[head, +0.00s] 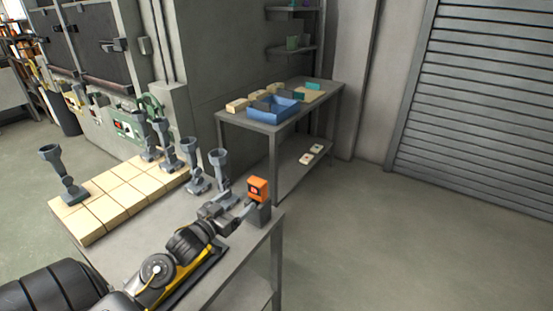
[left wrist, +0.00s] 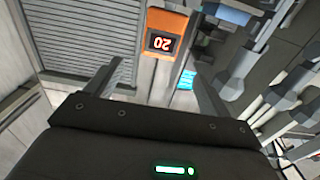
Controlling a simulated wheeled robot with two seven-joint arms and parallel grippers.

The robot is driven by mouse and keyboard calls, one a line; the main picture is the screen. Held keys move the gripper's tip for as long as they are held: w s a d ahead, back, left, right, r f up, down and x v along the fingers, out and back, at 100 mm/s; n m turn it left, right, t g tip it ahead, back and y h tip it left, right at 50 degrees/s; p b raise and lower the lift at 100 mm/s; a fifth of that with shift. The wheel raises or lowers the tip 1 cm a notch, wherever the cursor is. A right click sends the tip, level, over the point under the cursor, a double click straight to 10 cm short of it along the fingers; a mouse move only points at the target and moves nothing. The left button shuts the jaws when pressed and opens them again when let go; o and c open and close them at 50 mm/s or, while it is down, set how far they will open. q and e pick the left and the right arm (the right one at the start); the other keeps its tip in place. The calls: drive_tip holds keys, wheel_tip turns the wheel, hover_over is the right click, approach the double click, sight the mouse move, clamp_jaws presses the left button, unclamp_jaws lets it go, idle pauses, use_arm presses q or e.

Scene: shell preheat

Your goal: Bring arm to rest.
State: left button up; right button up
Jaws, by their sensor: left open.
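My left arm comes in from the lower left in the head view. Its gripper (head: 234,214) is above the near grey table (head: 225,272), close to an orange device (head: 258,189) on a grey block. In the left wrist view the two fingers (left wrist: 155,90) stand wide apart with nothing between them. The orange device (left wrist: 167,33) shows beyond them, with a display that reads 20 upside down. My right gripper is in neither view.
Several grey funnel-topped stands (head: 219,172) and pale tan blocks (head: 112,202) are on the near table. A back table (head: 245,121) holds a blue tray (head: 284,117) and more blocks. The floor at the right, before the shutter (head: 480,110), is clear.

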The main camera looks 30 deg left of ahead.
use_arm(q)
drive_tip(key=s+d+f+g+y, duration=0.1)
drive_tip(key=s+d+f+g, duration=0.6)
drive_tip(key=s+d+f, duration=0.4)
drive_tip(key=s+d+f+m+g+h, duration=0.1)
drive_tip(key=s+d+f+g, duration=0.3)
drive_tip(key=s, duration=0.3)
drive_tip(key=s+d+f+m+g, duration=0.1)
drive_tip(key=s+d+f+g, duration=0.1)
drive_tip(key=s+d+g, duration=0.45)
wheel_tip(320, 180, down, 28)
drive_tip(key=s+a+t+b, duration=0.1)
drive_tip(key=s+t+b, duration=0.1)
drive_tip(key=b, duration=0.2)
drive_tip(key=s+a+f+g+b, duration=0.1)
drive_tip(key=s+a+f+b, duration=0.2)
drive_tip(key=s+f, duration=1.3)
wheel_tip(320, 180, down, 4)
drive_tip(key=shift+s+a+r, duration=0.1)
drive_tip(key=shift+s+a, duration=0.05)
drive_tip(key=shift+s, duration=0.15)
